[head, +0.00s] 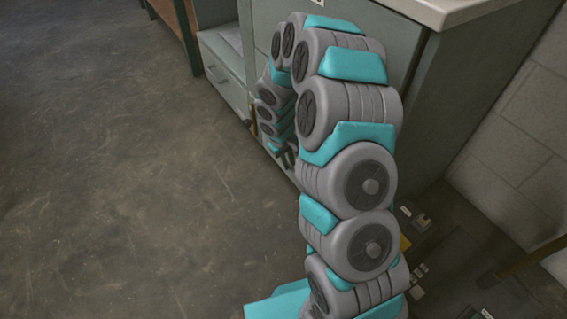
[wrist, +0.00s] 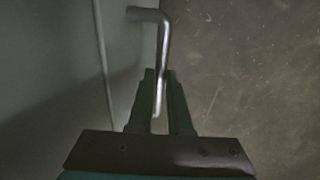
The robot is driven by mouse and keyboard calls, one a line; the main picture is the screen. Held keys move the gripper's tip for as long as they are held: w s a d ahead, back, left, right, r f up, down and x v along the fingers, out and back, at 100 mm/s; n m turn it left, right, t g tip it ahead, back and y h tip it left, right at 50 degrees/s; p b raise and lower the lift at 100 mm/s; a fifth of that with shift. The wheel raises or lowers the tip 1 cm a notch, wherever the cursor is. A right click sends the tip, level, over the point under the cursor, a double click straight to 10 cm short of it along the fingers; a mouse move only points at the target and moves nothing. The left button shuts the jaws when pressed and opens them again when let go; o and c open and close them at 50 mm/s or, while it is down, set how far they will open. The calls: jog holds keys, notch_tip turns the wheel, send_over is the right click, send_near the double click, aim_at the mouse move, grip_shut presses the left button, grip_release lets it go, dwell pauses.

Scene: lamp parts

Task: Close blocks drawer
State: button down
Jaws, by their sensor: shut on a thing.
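My gripper (wrist: 160,78) is shut on a bent metal handle (wrist: 163,45) in the wrist view. The handle stands out from a grey-green front panel (wrist: 60,70) at the left. A thin pale edge runs down that panel. In the head view my gripper (head: 287,157) is low at the front of the grey-green cabinet (head: 262,22), mostly hidden behind my arm. The drawer front there is largely hidden, and I cannot see how far it stands out or any blocks.
A low grey drawer front (head: 224,82) with a handle shows left of my arm. A pale worktop (head: 445,8) tops the cabinet. Dark items lie on the floor at lower right by a block wall (head: 510,150). The floor (head: 110,170) at left is clear.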

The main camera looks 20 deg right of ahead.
jog(key=shift+w+d+r, duration=0.1)
jog(key=shift+w+d, duration=0.05)
jog(key=shift+w, duration=0.05)
jog(key=c, duration=0.8)
grip_release()
jog(key=shift+d, duration=0.1)
jog(key=shift+c, duration=0.2)
notch_tip(320, 180, up, 8)
jog(key=a, duration=0.1)
jog(key=shift+s+a+f, duration=0.2)
jog(key=shift+s+f, duration=0.05)
jog(key=shift+s, duration=0.05)
